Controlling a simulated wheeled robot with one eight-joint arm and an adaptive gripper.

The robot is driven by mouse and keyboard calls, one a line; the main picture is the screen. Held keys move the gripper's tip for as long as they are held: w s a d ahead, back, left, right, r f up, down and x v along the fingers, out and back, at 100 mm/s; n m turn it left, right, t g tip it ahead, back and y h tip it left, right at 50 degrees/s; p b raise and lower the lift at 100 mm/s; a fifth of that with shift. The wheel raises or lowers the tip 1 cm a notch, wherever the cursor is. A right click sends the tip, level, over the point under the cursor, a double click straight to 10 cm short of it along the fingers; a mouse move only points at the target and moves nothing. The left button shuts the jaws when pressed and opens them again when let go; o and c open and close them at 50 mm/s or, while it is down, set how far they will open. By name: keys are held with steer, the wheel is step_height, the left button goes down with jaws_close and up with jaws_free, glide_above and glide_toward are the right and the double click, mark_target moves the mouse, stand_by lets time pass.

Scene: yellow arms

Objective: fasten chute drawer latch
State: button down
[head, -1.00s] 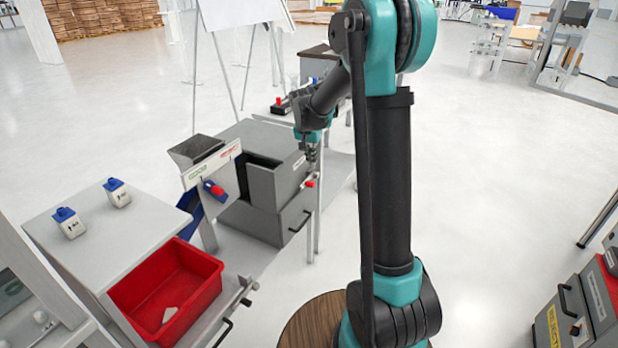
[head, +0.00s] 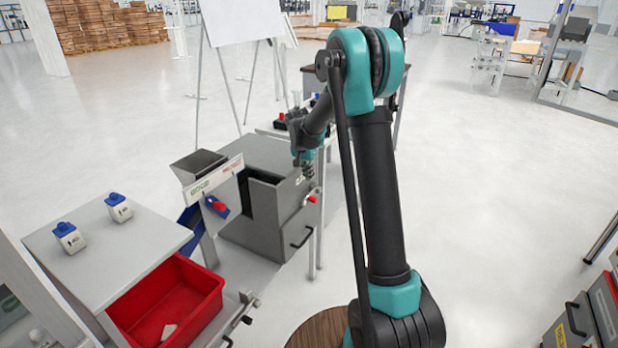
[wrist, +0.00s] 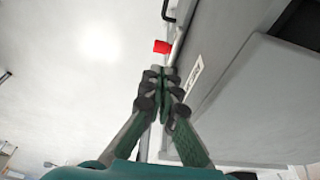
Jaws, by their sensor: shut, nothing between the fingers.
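The grey chute unit (head: 262,226) stands at the middle left, with a drawer front carrying a dark bar handle (head: 302,237). A red-tipped latch (head: 312,199) sits at the upper right edge of that front. In the wrist view the red tip (wrist: 162,47) shows just beyond my fingertips, beside a thin rod along the grey front. My gripper (head: 308,172) is just above the latch in the head view. In the wrist view my gripper (wrist: 162,72) is shut and empty, with a small gap showing between the fingertips and the red tip.
A second red knob (head: 220,206) is on the hopper panel left of the unit. The easel (head: 245,60) is behind. Open floor lies to the right.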

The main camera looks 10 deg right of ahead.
mark_target(313, 198)
steer(key=x, duration=1.1)
steer(key=shift+d+f, duration=0.1)
steer(key=shift+s+f, duration=0.1)
steer(key=shift+f, duration=0.15)
